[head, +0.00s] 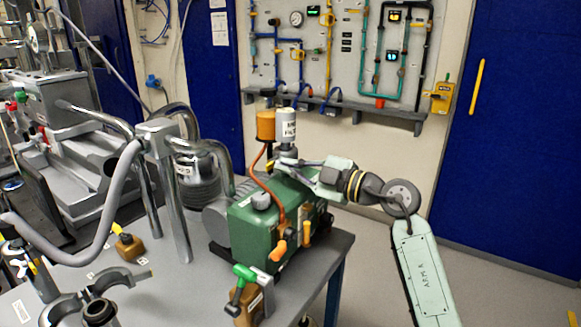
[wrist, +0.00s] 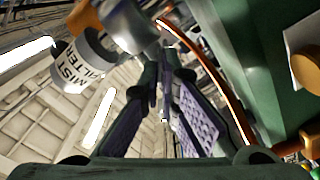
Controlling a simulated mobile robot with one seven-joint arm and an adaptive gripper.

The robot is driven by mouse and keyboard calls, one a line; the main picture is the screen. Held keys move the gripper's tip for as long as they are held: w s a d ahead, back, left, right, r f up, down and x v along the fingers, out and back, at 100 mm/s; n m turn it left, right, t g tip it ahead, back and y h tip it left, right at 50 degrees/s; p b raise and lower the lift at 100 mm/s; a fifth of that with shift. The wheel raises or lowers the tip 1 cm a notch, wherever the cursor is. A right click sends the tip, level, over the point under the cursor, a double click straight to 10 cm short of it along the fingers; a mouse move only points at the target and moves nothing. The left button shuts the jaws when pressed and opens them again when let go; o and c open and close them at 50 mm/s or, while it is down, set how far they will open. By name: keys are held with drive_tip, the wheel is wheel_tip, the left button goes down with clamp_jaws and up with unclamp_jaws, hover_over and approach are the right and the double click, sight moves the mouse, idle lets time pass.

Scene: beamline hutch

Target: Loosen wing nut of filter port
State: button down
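The mist filter (head: 287,125) is a pale cylinder standing upright on the port fitting above the green pump (head: 250,222). In the wrist view the filter (wrist: 84,64) is at the upper left, next to its grey metal port (wrist: 127,25). My gripper (head: 287,163) reaches in from the right, close to the port below the filter. In the wrist view my gripper (wrist: 165,80) shows two purple-padded fingers with a gap between them. A small grey piece, possibly the wing nut, shows between or just beyond the tips. Contact cannot be made out.
An orange canister (head: 265,125) stands beside the filter, and an orange hose (head: 258,170) curves down close to my gripper. Thick metal pipes (head: 172,190) rise left of the pump. A green-handled valve (head: 245,285) is at the table's front. Open floor lies to the right.

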idle(0.4)
drive_tip(key=n+b, duration=0.2)
drive_tip(key=b, duration=0.1)
drive_tip(key=shift+f+n, duration=0.25)
drive_tip(key=shift+n, duration=0.05)
drive_tip(key=n+b, duration=0.2)
drive_tip(key=b, duration=0.1)
drive_tip(key=shift+f+n, duration=0.1)
drive_tip(key=shift+n, duration=0.2)
drive_tip(key=n+b, duration=0.8)
drive_tip(key=n, duration=0.2)
drive_tip(key=n+b, duration=0.2)
drive_tip(key=n, duration=0.1)
drive_tip(key=shift+n+b, duration=0.3)
drive_tip(key=shift+b, duration=0.05)
drive_tip(key=n+b, duration=0.2)
drive_tip(key=n, duration=0.2)
drive_tip(key=shift+w+d+n, duration=0.1)
drive_tip(key=shift+n, duration=0.6)
